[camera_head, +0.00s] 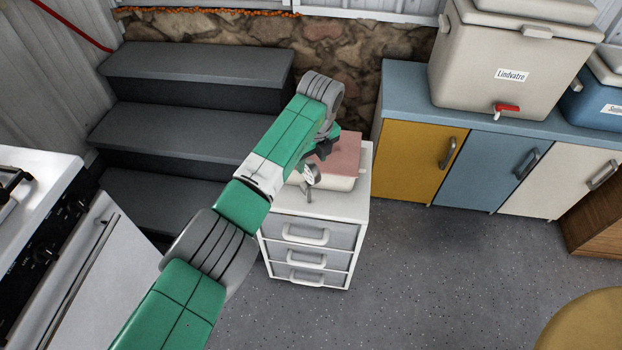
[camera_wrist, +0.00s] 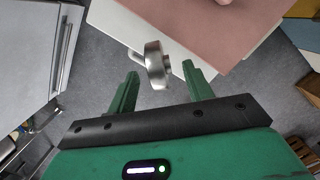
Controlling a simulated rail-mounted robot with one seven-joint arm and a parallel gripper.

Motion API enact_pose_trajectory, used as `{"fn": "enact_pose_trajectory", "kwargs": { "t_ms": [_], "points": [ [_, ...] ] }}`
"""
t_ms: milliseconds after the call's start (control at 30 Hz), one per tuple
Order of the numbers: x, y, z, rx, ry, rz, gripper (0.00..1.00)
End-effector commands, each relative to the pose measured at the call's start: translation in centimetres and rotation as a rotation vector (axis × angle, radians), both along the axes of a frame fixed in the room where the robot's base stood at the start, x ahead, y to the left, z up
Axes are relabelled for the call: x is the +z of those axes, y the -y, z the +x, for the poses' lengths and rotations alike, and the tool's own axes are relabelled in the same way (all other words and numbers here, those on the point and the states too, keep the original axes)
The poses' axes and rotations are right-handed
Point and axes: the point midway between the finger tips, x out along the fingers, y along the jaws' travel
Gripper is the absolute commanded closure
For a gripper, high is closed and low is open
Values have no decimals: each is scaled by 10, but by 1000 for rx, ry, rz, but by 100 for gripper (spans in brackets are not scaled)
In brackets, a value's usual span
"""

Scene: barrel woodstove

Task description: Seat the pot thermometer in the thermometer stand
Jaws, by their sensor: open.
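A silvery thermometer with a round head (camera_head: 311,174) and a thin stem below it shows at the front of the white drawer unit's top. In the wrist view its metal head (camera_wrist: 155,62) lies between and just beyond the fingertips, with a visible gap to each finger. My gripper (camera_wrist: 160,73) is open around it, not clamped on it. In the head view the gripper is mostly hidden behind my green arm. I cannot make out the thermometer stand for certain, nor what holds the thermometer up.
A cream box with a pink top (camera_head: 338,158) sits on the white drawer unit (camera_head: 352,208), close behind the thermometer. Dark steps (camera_head: 190,130) rise at the left and a white stove (camera_head: 70,270) stands at front left. Coloured cabinets (camera_head: 415,165) stand right.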

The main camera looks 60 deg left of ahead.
Motion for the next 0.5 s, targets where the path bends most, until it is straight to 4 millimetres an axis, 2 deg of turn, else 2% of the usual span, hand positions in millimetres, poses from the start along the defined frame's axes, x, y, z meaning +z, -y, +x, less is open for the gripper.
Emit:
{"fn": "enact_pose_trajectory", "kwargs": {
  "t_ms": [33,100,300,500],
  "points": [
    [-17,-1,0,0,-1,0,49],
    [-24,-2,-1,0,-1,0,49],
    [-22,-3,0,0,1,0,49],
    [-22,-2,0,0,1,1,88]
  ]
}}
